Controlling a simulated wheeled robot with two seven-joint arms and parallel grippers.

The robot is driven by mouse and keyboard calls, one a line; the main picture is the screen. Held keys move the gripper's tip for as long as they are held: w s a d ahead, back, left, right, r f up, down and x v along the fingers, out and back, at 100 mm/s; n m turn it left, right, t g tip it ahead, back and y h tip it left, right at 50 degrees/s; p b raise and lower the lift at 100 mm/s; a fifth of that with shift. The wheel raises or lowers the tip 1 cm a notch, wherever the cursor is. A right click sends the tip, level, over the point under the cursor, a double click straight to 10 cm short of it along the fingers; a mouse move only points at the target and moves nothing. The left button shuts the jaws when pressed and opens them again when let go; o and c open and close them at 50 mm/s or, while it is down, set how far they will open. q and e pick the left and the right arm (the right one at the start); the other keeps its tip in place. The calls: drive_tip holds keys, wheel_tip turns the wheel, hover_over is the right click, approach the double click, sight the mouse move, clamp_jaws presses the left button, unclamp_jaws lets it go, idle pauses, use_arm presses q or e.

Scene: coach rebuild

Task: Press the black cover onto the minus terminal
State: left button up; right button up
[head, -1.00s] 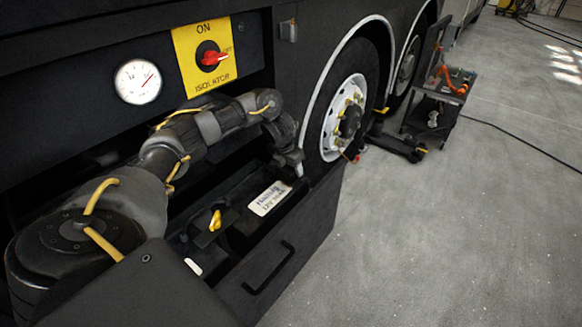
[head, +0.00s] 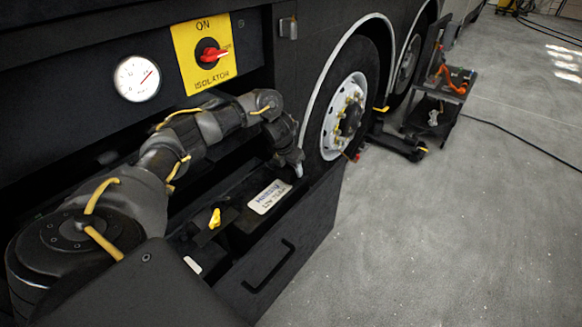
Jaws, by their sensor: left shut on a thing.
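My left gripper (head: 293,158) is at the far end of the open battery drawer, above the far end of the dark battery (head: 238,232). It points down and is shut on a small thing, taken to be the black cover. That thing is too dark and too covered by the gripper to make out. The battery has a white label (head: 270,197) on its top. I cannot make out the minus terminal; it may be hidden beneath the gripper. My right gripper is out of view.
The drawer front (head: 290,262) has a black handle (head: 269,268). A yellow piece (head: 214,218) stands in the drawer's nearer part. A red isolator switch (head: 213,54) and a round gauge (head: 137,79) are above. A wheel (head: 343,116) stands close beyond the gripper.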

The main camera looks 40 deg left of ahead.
use_arm(q)
drive_tip(key=shift+f, duration=0.35)
idle(0.3)
drive_tip(key=shift+f+b, duration=0.4)
drive_tip(key=shift+b, duration=0.05)
idle(0.4)
drive_tip(key=o, duration=1.1)
drive_tip(key=shift+c, duration=0.2)
drive_tip(key=shift+o, duration=0.4)
drive_tip(key=o, duration=0.4)
drive_tip(key=shift+c, duration=0.2)
drive_tip(key=shift+r, duration=0.1)
